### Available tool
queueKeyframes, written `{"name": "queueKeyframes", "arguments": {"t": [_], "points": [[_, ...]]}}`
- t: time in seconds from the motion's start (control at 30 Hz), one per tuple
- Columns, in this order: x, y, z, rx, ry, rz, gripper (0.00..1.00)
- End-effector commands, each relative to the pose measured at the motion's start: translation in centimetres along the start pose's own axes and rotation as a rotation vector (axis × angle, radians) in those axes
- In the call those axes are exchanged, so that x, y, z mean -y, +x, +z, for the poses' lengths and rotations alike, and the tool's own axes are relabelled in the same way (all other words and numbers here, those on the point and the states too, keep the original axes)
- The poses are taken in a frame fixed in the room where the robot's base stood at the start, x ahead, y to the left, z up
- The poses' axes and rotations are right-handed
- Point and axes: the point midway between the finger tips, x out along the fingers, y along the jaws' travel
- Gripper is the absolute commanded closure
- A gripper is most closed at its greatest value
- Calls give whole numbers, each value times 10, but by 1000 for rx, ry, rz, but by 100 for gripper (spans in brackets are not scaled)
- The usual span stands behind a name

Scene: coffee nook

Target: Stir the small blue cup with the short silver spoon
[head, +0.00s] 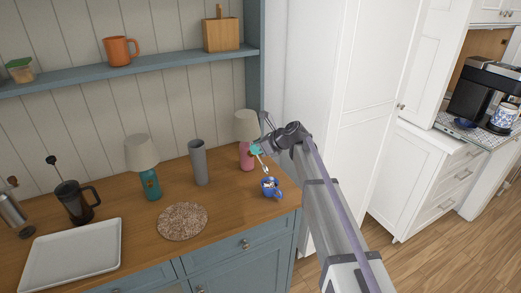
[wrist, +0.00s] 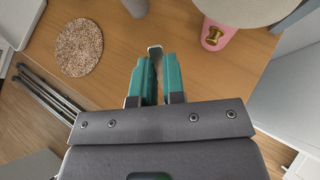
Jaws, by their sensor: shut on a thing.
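The small blue cup (head: 270,190) stands on the right end of the wooden counter in the head view. It has a pale pattern and its handle faces right. My gripper (head: 256,150), with teal fingertips, is above the cup and a little left of it. It is shut on the short silver spoon (head: 262,164), which slants down toward the cup's mouth. I cannot tell how deep its tip is in the cup. In the wrist view the spoon's end (wrist: 155,51) shows between the teal fingers (wrist: 156,80); the cup is hidden there.
A pink lamp (head: 246,157) stands close behind my gripper. Further left are a French press (head: 73,202) and a white tray (head: 72,254). The counter's right edge is near the cup.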

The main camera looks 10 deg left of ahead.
Motion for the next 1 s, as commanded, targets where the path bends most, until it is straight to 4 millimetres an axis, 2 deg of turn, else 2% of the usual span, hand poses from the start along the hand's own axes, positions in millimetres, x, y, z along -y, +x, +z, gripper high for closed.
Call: {"name": "queueKeyframes", "arguments": {"t": [0.03, 0.27, 0.8, 1.0], "points": [[1, 8, -5, 0, -1, 0, 100], [4, 31, -12, 0, 0, -1, 100], [3, 30, -69, 0, 1, -1, 100], [3, 28, -79, 0, 0, -1, 100]]}}
